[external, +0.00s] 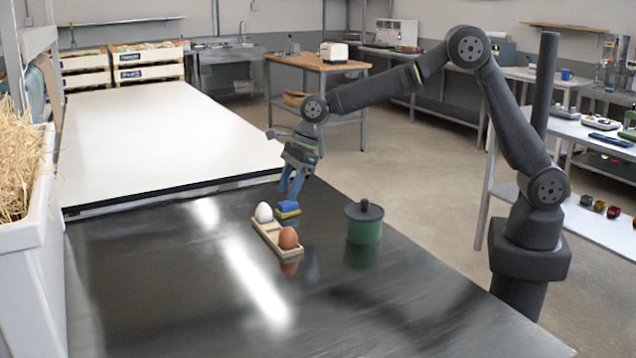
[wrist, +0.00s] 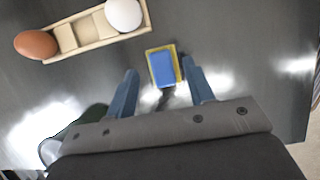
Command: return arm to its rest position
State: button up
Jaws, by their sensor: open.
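My gripper (external: 291,186) is above the dark table, pointing down, over a small blue and yellow sponge-like block (external: 288,209). In the wrist view my gripper (wrist: 160,82) is open, with its two blue fingers apart. The block (wrist: 161,67) shows between and just beyond the fingertips, and nothing is held. I cannot tell the exact height of the fingertips over it.
A wooden egg tray (external: 262,232) holds a white egg (external: 264,212) and a brown egg (external: 288,238). A green lidded pot (external: 364,224) stands to its right. A straw-filled white crate (external: 30,225) is at the left. The front of the table is clear.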

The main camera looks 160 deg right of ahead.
jog(key=shift+r, duration=0.4)
jog(key=shift+f, duration=0.1)
